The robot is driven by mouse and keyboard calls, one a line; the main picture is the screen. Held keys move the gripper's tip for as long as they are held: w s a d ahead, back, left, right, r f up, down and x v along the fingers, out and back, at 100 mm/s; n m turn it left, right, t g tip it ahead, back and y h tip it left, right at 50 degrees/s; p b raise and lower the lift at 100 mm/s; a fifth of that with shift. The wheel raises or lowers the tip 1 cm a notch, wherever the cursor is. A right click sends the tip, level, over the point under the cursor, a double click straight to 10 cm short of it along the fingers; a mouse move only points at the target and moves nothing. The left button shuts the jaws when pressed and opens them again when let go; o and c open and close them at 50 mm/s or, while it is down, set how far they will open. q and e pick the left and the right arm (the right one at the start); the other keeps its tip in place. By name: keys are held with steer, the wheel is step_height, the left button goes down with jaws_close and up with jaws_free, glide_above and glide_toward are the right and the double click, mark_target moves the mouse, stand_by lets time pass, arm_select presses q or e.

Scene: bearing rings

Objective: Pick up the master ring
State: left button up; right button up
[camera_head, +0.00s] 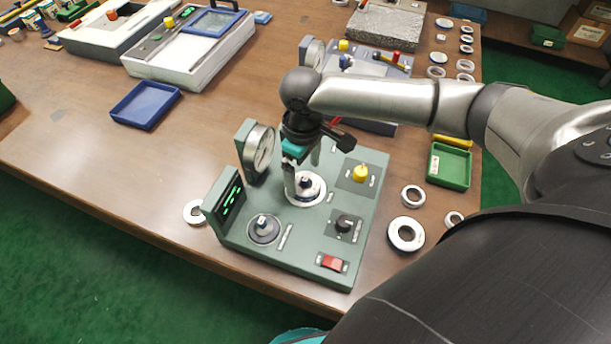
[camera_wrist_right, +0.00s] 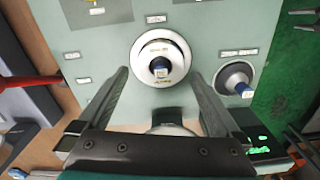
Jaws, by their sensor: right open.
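The master ring is most likely the silver ring with small yellow lettering (camera_wrist_right: 150,52), which sits around a dark post with a blue top on the green gauge station (camera_head: 240,238). The same ring (camera_head: 312,198) shows in the head view, partly hidden by my right gripper. My right gripper (camera_head: 302,172) points down over this ring. In the right wrist view the fingers (camera_wrist_right: 160,76) are spread and empty, with the ring between and just beyond their tips. I cannot tell the exact height of the tips above the ring. My left gripper is not in view.
A dial gauge (camera_head: 260,150) stands close left of the gripper. The station also carries a second post (camera_head: 263,228), a yellow knob (camera_head: 360,173), a black knob (camera_head: 344,223) and a red switch (camera_head: 332,262). Loose rings (camera_head: 406,234) and a green tray (camera_head: 449,166) lie to the right.

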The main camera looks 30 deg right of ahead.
step_height(320, 180, down, 2)
steer(key=shift+f, duration=0.2)
steer(key=shift+r, duration=0.1)
jaws_close()
stand_by(0.7)
